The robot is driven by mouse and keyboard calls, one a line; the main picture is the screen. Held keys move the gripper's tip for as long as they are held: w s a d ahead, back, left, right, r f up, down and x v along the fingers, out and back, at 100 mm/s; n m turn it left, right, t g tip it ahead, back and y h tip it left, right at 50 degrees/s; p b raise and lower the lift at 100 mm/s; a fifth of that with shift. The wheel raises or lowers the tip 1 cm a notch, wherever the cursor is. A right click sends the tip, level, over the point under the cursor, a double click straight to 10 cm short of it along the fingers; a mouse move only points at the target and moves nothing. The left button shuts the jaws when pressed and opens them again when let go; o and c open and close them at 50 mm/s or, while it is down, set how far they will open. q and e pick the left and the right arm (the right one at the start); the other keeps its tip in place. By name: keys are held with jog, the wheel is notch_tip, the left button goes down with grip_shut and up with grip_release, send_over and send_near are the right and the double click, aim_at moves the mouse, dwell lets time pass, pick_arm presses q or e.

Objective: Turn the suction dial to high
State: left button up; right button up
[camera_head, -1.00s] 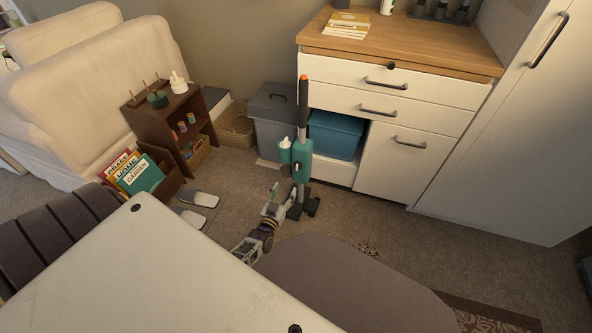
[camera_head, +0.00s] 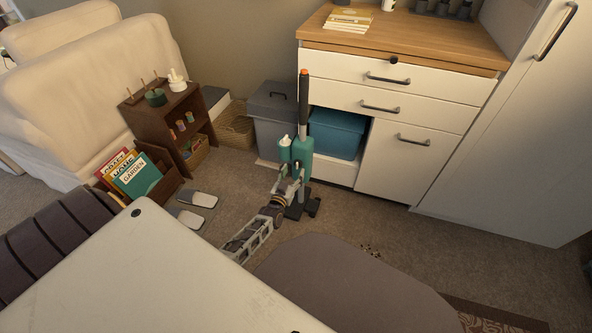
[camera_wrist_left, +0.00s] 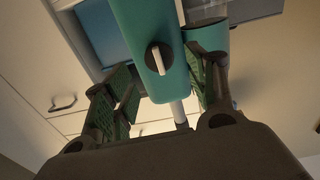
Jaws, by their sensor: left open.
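The teal upright vacuum (camera_head: 303,148) stands on the carpet in front of the cabinet, its dark handle with an orange tip pointing up. In the left wrist view its teal body (camera_wrist_left: 145,25) carries the suction dial (camera_wrist_left: 159,58), a dark round knob with a pale pointer bar. The bar stands close to upright, slightly tilted. Any marks around the dial are too small to read. My left gripper (camera_head: 290,180) is at the front of the vacuum. In the left wrist view my open left gripper (camera_wrist_left: 160,95) has its green-padded fingers on either side of the dial, apart from it. My right gripper is not in view.
A white cabinet (camera_head: 405,158) with a wooden top stands behind the vacuum, with a blue bin (camera_head: 336,134) in its opening. A grey bin (camera_head: 272,118) is beside it. Slippers (camera_head: 198,199) and a brown shelf (camera_head: 160,128) are to the left. Carpet right of the vacuum is mostly clear.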

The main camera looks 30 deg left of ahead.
aim_at(297, 166)
pick_arm(q)
jog(key=shift+b+x, duration=0.3)
jog(key=shift+x, duration=0.65)
jog(key=shift+b+x, duration=0.45)
jog(key=shift+x, duration=0.65)
jog(key=c, duration=1)
